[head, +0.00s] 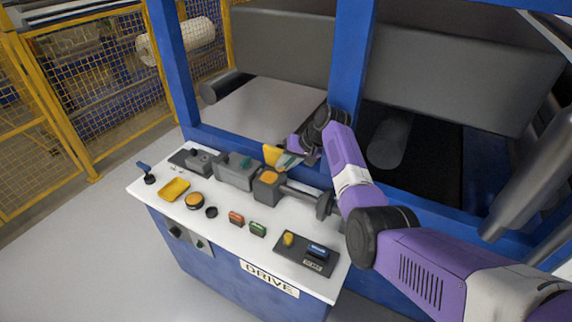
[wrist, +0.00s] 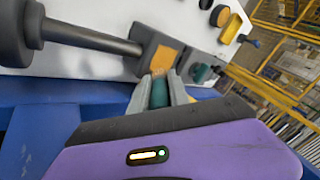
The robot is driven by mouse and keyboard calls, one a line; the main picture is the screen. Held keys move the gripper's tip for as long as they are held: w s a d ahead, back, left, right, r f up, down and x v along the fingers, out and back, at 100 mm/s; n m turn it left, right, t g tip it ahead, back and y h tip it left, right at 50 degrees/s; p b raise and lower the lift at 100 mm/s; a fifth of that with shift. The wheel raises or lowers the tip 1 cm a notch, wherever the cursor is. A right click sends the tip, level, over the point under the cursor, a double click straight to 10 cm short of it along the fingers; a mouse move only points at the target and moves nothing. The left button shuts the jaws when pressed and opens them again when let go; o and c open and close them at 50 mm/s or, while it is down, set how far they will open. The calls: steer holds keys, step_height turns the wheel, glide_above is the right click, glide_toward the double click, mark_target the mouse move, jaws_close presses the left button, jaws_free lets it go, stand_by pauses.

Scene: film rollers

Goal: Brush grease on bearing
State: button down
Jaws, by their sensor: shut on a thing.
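My gripper (wrist: 160,97) is shut on a brush with a green handle (wrist: 159,92). Its pale bristles (wrist: 171,74) point at the bearing, a grey block with an orange top (wrist: 163,58). The tips overlap the block's near edge in the wrist view; I cannot tell whether they touch. In the head view the bearing block (head: 267,188) stands on the white bench top, with a shaft running right from it. My gripper (head: 294,158) is just behind it there. A round tin with orange contents (head: 195,200) stands at the front left.
The white bench (head: 175,213) also bears a yellow tray (head: 174,189), a grey gearbox (head: 237,172), red and green blocks (head: 236,217), and a dark control plate (head: 305,255). A blue frame post (head: 351,55) rises behind the arm. Yellow fencing (head: 100,100) stands left.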

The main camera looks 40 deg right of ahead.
steer(key=shift+r+p, duration=0.55)
steer(key=shift+r, duration=0.5)
steer(key=shift+r, duration=0.1)
steer(key=shift+r+p, duration=0.9)
steer(key=shift+r, duration=0.45)
